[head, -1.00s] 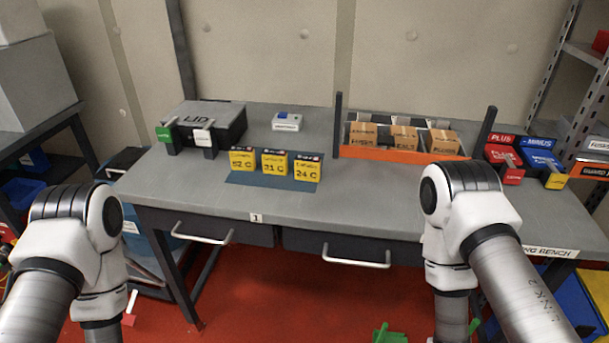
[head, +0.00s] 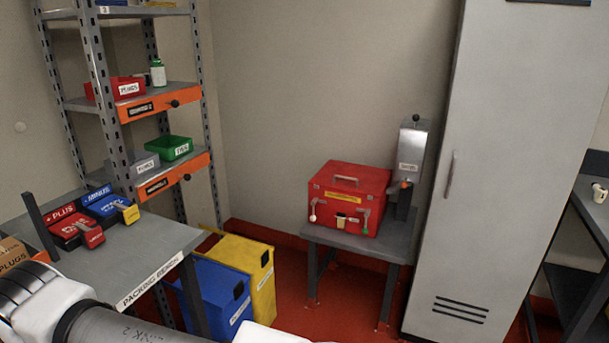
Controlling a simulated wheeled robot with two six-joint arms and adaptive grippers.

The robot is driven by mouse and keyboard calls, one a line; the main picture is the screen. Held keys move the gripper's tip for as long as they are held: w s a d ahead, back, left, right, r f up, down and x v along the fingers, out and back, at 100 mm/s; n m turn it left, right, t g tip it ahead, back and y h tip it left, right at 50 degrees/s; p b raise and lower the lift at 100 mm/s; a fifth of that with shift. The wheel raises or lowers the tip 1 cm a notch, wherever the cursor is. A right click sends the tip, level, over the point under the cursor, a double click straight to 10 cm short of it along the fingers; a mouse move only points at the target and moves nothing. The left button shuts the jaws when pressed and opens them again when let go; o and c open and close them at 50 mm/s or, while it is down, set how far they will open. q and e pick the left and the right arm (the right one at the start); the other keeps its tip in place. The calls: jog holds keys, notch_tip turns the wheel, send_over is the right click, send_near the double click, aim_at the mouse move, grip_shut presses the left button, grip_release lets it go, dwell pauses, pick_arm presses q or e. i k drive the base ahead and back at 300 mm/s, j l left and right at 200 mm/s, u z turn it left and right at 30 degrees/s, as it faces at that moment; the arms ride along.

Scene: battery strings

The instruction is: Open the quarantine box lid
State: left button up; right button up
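A red box (head: 349,192) stands shut on a small grey table (head: 397,245) against the back wall. It has a handle on top, a yellow label on its front too small to read, and latch-like parts with a white knob and a green knob hanging at the front. I take it for the quarantine box. Its lid looks closed. Neither of my grippers is in the head view. Only a part of my own arm shows at the lower left, far from the box.
A grey device (head: 411,150) with a black knob stands right of the box. A tall grey cabinet (head: 480,170) stands further right. Blue (head: 215,298) and yellow (head: 250,270) bins sit on the red floor by the packing bench (head: 150,250). A shelf rack (head: 199,90) stands at left.

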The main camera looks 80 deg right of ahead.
aim_at(371, 181)
jog(key=z, duration=2.9)
